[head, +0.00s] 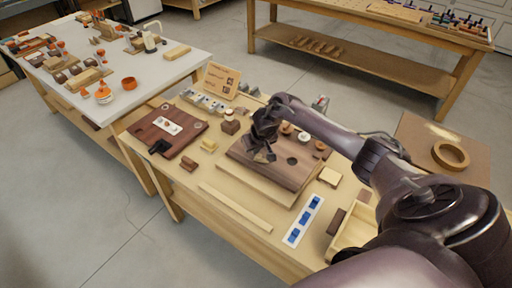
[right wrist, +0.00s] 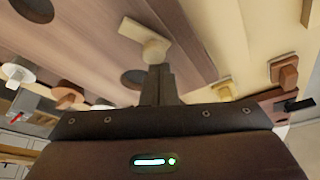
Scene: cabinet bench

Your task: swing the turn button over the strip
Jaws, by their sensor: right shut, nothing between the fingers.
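My right gripper (head: 264,150) is over the left part of a brown wooden board (head: 296,176) on the bench in the head view. Its fingers are shut and empty. In the right wrist view the closed fingertips (right wrist: 158,72) are at the near end of a small pale wooden piece (right wrist: 145,38), which looks like the turn button; I cannot tell whether they touch. In the head view the gripper hides this piece. A pale strip (head: 256,186) runs along the board's near side. My left gripper is not in view.
Round knobs (head: 287,128) stand on the board's far side, near a dark hole (head: 292,161). A darker board (head: 165,131) lies to the left. A white plate with blue blocks (head: 304,220) and a loose pale bar (head: 236,207) lie in front.

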